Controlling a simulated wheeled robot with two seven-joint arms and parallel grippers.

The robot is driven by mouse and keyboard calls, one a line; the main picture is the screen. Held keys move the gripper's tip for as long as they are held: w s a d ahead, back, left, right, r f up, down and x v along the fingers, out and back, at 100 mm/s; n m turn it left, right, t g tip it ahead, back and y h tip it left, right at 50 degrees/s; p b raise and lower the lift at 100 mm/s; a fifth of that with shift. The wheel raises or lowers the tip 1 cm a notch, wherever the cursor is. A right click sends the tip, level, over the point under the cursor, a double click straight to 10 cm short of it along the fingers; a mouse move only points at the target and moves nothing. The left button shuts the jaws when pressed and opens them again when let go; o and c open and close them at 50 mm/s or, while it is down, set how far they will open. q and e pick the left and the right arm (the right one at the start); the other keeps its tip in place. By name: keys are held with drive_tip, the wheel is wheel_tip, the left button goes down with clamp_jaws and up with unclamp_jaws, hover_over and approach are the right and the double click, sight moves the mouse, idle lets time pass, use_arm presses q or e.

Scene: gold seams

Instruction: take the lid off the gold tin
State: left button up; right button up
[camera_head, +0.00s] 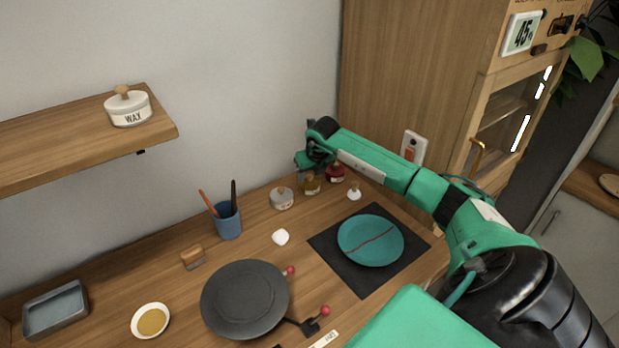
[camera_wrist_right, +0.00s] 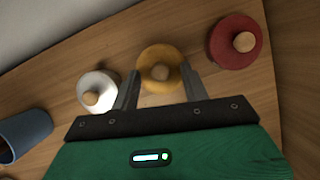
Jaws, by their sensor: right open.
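The gold tin (camera_head: 310,187) stands on the table near the wall, between a white tin and a red tin. In the right wrist view its yellow lid (camera_wrist_right: 160,58) with a round wooden knob (camera_wrist_right: 160,72) shows from above. My right gripper (camera_head: 308,165) is above the gold tin. In the right wrist view the right gripper (camera_wrist_right: 158,82) is open, with one finger on each side of the lid's near part; I cannot tell whether they touch it. The tin's body is mostly hidden below the lid. My left gripper is not in view.
The white tin (camera_head: 282,199) and red tin (camera_head: 336,173) stand close on either side. A blue cup (camera_head: 228,221) with sticks, a small white pot (camera_head: 354,192), a teal plate (camera_head: 371,241) on a dark mat (camera_head: 331,254) and a dark turntable (camera_head: 245,299) occupy the table.

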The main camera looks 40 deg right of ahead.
drive_tip(key=shift+w+f, duration=0.1)
drive_tip(key=shift+f, duration=0.2)
clamp_jaws()
drive_tip(key=shift+r, duration=0.1)
